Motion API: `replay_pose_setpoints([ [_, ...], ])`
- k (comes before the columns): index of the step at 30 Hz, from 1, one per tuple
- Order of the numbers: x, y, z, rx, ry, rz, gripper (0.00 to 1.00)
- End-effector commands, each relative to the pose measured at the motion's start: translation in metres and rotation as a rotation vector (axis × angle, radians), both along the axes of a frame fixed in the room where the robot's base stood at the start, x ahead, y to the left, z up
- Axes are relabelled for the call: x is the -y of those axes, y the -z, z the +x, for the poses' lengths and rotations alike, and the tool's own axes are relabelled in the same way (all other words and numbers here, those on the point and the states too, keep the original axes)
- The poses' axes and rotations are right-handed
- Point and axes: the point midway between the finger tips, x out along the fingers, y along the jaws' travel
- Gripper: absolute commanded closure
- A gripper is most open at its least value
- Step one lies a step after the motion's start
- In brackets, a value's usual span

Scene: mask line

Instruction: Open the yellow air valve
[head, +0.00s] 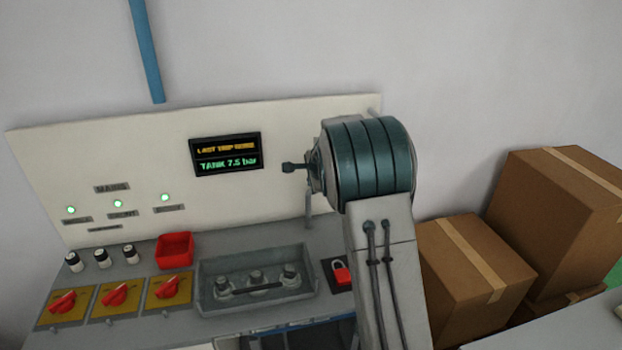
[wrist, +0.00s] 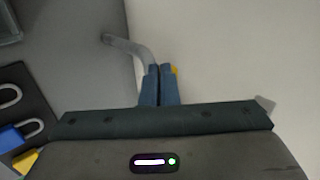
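A small yellow piece (wrist: 174,70), probably the handle of the air valve, shows in the wrist view at the right edge of my fingertips. Most of it is hidden behind the right finger. A bent grey pipe (wrist: 125,44) runs from the panel to the fingertips. My gripper (wrist: 158,70) has its two blue fingers nearly together, with only a thin dark gap and nothing visible between them. Whether a finger touches the yellow piece, I cannot tell. In the head view my own arm hides the gripper and the valve.
The grey console carries a red bin (head: 175,250), a grey tray (head: 256,282), red rotary switches (head: 115,294) and a red padlock (head: 341,273). A display (head: 226,154) reads TANK 7.5 bar. Cardboard boxes (head: 470,270) stand at right. A blue padlock (wrist: 35,130) is at left in the wrist view.

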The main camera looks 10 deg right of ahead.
Motion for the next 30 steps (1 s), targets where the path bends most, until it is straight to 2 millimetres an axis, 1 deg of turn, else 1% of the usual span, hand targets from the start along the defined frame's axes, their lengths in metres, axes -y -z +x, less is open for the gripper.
replay_pose_setpoints([
  [1, 0.004, 0.001, 0.001, -0.002, 0.008, -0.004, 1.00],
  [4, 0.005, 0.002, 0.001, -0.002, 0.008, -0.005, 1.00],
  [14, 0.001, 0.003, 0.000, -0.002, 0.001, -0.004, 1.00],
  [25, 0.008, 0.003, -0.009, -0.002, -0.004, -0.003, 1.00],
  [30, 0.008, 0.000, -0.014, -0.001, -0.004, -0.003, 1.00],
])
